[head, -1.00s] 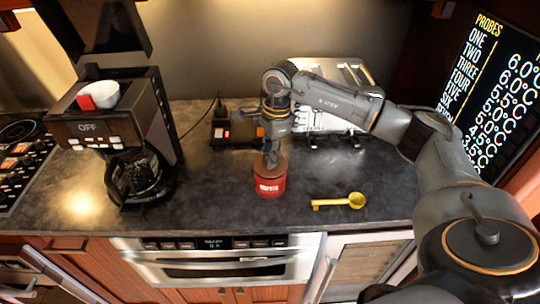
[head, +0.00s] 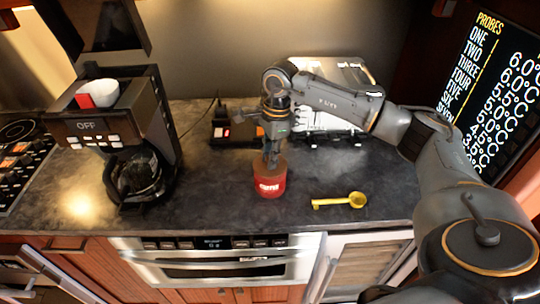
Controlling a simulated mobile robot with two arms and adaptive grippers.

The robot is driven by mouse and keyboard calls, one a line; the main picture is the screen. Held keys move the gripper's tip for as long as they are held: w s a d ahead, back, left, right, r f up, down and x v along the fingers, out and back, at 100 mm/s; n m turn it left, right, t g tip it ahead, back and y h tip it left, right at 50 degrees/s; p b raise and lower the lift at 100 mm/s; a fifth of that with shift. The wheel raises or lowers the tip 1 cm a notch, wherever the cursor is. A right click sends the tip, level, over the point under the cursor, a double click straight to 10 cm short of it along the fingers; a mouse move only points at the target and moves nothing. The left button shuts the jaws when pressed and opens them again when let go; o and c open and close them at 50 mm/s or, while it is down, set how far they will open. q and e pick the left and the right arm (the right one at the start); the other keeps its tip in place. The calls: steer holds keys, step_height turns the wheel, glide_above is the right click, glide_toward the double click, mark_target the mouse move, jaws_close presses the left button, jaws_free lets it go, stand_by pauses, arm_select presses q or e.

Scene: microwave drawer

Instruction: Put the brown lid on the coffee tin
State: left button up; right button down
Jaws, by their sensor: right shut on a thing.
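The red coffee tin (head: 270,187) stands upright on the dark countertop near its front edge. The brown lid (head: 263,166) shows at the top of the tin, below my right gripper. My right gripper (head: 272,160) points straight down over the tin and is shut on the lid. Whether the lid is fully seated on the rim is too small to tell. My left gripper does not show.
A yellow scoop (head: 340,201) lies on the counter right of the tin. A coffee maker (head: 125,135) stands at the left, and a silver toaster (head: 335,110) stands behind my right arm. A small dark device (head: 232,128) with a red light sits behind the tin.

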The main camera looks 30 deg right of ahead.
steer(key=shift+f+b, duration=0.15)
steer(key=shift+b, duration=0.15)
stand_by(0.6)
steer(key=c, duration=0.6)
jaws_free()
steer(key=shift+r+p, duration=2)
steer(key=shift+r, duration=1.5)
